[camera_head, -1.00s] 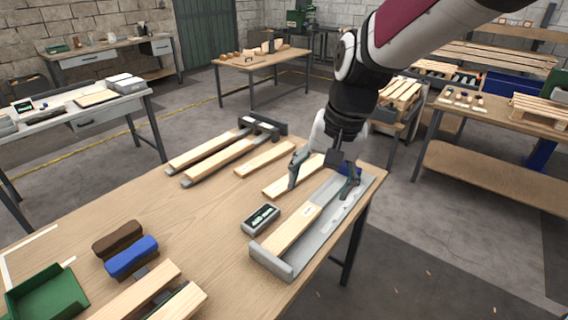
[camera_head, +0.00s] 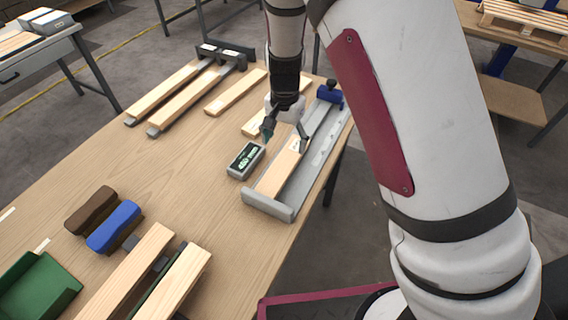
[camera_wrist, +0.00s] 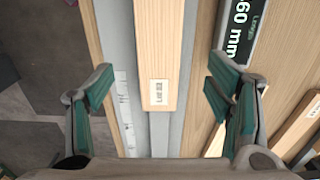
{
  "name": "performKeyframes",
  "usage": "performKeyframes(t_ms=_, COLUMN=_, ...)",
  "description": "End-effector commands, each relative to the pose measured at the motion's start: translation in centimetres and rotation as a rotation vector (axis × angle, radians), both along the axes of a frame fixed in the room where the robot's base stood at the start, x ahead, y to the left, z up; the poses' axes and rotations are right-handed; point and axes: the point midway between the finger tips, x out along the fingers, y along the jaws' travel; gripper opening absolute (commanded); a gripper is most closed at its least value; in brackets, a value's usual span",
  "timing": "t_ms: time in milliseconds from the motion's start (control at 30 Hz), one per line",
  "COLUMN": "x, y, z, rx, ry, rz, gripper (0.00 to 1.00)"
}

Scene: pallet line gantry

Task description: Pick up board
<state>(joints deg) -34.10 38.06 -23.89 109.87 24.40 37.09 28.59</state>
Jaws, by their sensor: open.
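A pale wooden board (camera_head: 273,177) with a small white label lies lengthwise in a grey metal channel fixture (camera_head: 268,206) on the table. In the wrist view the board (camera_wrist: 165,50) runs down the middle, its labelled end nearest the camera. My gripper (camera_head: 286,136) is over the labelled end of this board. In the wrist view my gripper's two green-padded fingers (camera_wrist: 160,98) are wide apart, one on each side of the board, and touch nothing visible. The exact height above the board is hard to tell.
A digital gauge (camera_head: 246,160) stands close left of the fixture. A blue clamp (camera_head: 330,95) sits at the fixture's far end. More boards (camera_head: 236,92) lie behind. Blue (camera_head: 114,227) and brown (camera_head: 91,209) blocks and a green tray (camera_head: 40,287) are at left. The table's middle is clear.

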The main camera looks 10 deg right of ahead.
Motion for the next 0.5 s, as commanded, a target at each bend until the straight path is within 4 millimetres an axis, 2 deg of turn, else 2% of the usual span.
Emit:
performKeyframes(t_ms=100, x=-0.1, y=0.0, z=-1.6, rx=-0.001, ry=0.002, rz=0.0, gripper=0.73)
performKeyframes(t_ms=367, x=-0.4, y=0.1, z=-3.3, rx=-0.001, ry=0.003, rz=0.001, gripper=0.73)
performKeyframes(t_ms=500, x=-0.9, y=0.2, z=-5.3, rx=-0.002, ry=0.005, rz=0.0, gripper=0.73)
